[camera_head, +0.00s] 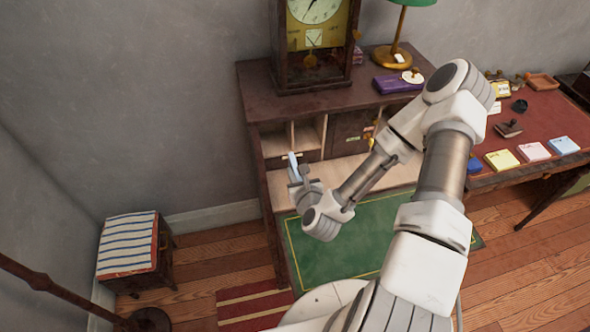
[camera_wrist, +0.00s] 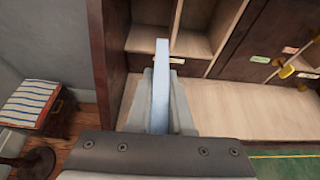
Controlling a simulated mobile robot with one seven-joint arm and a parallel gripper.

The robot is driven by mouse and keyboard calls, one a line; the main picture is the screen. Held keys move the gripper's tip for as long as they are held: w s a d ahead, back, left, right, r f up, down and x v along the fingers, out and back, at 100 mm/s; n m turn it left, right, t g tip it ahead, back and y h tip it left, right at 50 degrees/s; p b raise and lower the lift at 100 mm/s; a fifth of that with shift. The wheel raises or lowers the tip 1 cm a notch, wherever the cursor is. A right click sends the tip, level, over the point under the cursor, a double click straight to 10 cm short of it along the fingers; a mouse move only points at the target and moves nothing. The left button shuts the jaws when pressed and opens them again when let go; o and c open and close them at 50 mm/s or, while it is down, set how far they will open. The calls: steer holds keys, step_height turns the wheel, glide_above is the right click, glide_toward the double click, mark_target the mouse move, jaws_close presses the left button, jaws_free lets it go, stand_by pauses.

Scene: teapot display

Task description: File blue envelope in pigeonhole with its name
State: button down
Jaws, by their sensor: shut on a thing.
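A light blue envelope (camera_wrist: 161,85) stands on edge in my gripper (camera_wrist: 160,115), seen end-on in the wrist view. My gripper is shut on it. In the head view the envelope (camera_head: 293,162) shows as a small pale blue strip above my gripper (camera_head: 299,178), in front of the desk's left side. The pigeonholes (camera_head: 307,136) are in the wooden desk, just beyond the envelope. The label writing is too small to read.
A clock (camera_head: 311,40), a purple box (camera_head: 396,84) and a lamp (camera_head: 393,52) stand on the desk top. The green writing surface (camera_head: 330,250) is clear. A striped stool (camera_head: 128,243) is at left. A side table at right holds several coloured pads (camera_head: 502,160) and stamps.

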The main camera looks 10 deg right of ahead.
steer(key=shift+w+d+f+b, duration=0.1)
steer(key=shift+w+b, duration=0.05)
steer(key=shift+b, duration=0.35)
steer(key=shift+w+d+b, duration=0.15)
steer(key=shift+w+b, duration=0.25)
steer(key=shift+b, duration=0.65)
steer(key=shift+w+b, duration=0.2)
steer(key=shift+b, duration=0.5)
steer(key=b, duration=0.2)
steer(key=shift+w+b, duration=0.3)
steer(key=b, duration=0.2)
steer(key=shift+w+b, duration=0.1)
steer(key=shift+b, duration=0.25)
steer(key=b, duration=0.3)
steer(key=shift+a+f, duration=0.1)
steer(key=shift+a, duration=0.1)
steer(key=shift+w+r, duration=0.25)
steer(key=shift+w, duration=5.5)
